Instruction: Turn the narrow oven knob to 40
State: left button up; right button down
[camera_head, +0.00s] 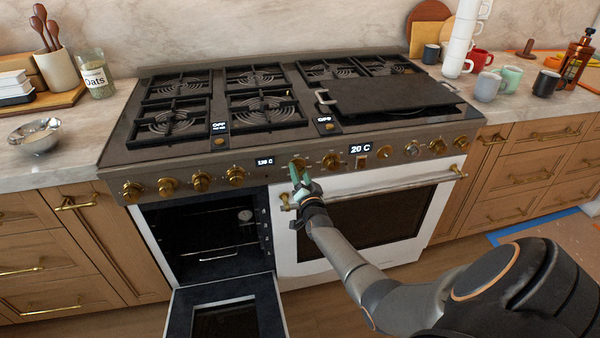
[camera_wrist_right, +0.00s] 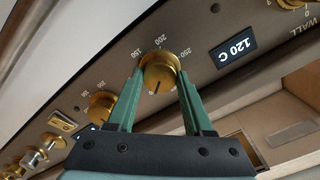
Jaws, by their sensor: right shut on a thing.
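A brass knob (camera_wrist_right: 158,72) with a dark pointer line and marks 150, 200 and 250 is on the stove's front panel beside a display (camera_wrist_right: 234,46) reading 120 C. In the head view this display (camera_head: 265,161) is above the narrow oven (camera_head: 210,240), whose door (camera_head: 225,305) hangs open. My right gripper (camera_head: 300,174) has its green fingers on either side of the knob, shut on it; the fingers (camera_wrist_right: 161,80) also show in the right wrist view. The knob's lower scale is hidden by the gripper. My left gripper is not in view.
Another brass knob (camera_head: 331,161) is close to the right, then a display (camera_head: 360,149) reading 20 C. The wide oven's door (camera_head: 375,222) is closed, with a handle bar (camera_head: 390,186) below the panel. Several knobs line the panel's left end.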

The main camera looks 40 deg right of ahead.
jog(key=shift+n, duration=0.7)
jog(key=shift+c, duration=1.5)
grip_release()
jog(key=shift+s, duration=0.1)
jog(key=shift+s+a+p, duration=0.2)
jog(key=shift+s+p, duration=0.05)
jog(key=shift+p, duration=0.1)
jog(key=p+v, duration=0.2)
jog(key=v, duration=1)
jog(key=shift+p, duration=0.35)
jog(key=shift+w, duration=0.1)
